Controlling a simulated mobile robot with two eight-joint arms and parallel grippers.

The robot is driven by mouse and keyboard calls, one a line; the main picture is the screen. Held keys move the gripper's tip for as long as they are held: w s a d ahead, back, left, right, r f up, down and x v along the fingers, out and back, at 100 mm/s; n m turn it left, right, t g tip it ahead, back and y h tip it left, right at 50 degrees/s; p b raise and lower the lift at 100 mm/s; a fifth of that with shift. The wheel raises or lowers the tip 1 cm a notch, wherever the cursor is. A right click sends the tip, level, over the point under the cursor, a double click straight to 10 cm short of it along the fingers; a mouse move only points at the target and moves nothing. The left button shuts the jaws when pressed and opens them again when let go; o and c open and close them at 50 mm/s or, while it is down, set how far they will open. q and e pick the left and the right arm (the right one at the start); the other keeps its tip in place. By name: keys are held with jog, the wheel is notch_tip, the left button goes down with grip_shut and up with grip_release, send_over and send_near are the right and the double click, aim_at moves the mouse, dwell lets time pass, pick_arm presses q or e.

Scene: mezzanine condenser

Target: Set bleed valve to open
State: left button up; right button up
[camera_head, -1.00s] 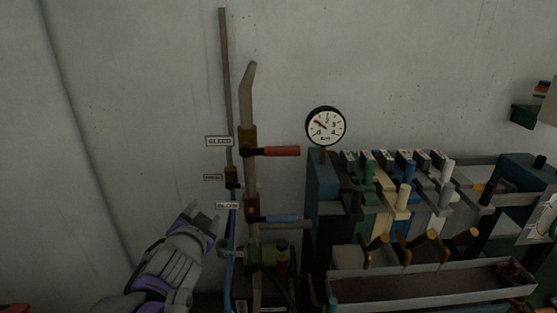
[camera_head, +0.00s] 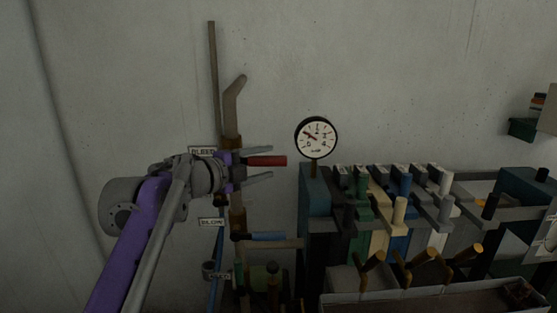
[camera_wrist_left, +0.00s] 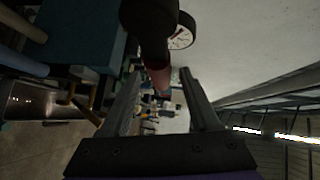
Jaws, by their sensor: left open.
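The bleed valve's red lever (camera_head: 266,160) points level to the right from the brown upright pipe, beside the BLEED label (camera_head: 202,150). My left gripper (camera_head: 271,163) is open, one finger above the lever and one below, not closed on it. In the left wrist view the red lever (camera_wrist_left: 157,78) lies between the two spread fingers, its dark hub nearest the camera. The valve body is partly hidden behind my left gripper in the head view. My right gripper is not in view.
A blue lever (camera_head: 268,236) labelled BLOW sits below on the same pipe. A round gauge (camera_head: 316,138) stands to the right, above a row of coloured blocks (camera_head: 400,210) with levers. A grey tray (camera_head: 440,301) lies in front. The wall above is clear.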

aim_at(279, 159)
pick_arm(q)
jog(key=x, duration=0.5)
jog(key=shift+w+d, duration=0.2)
jog(key=shift+w, duration=0.05)
grip_shut()
dwell(1.2)
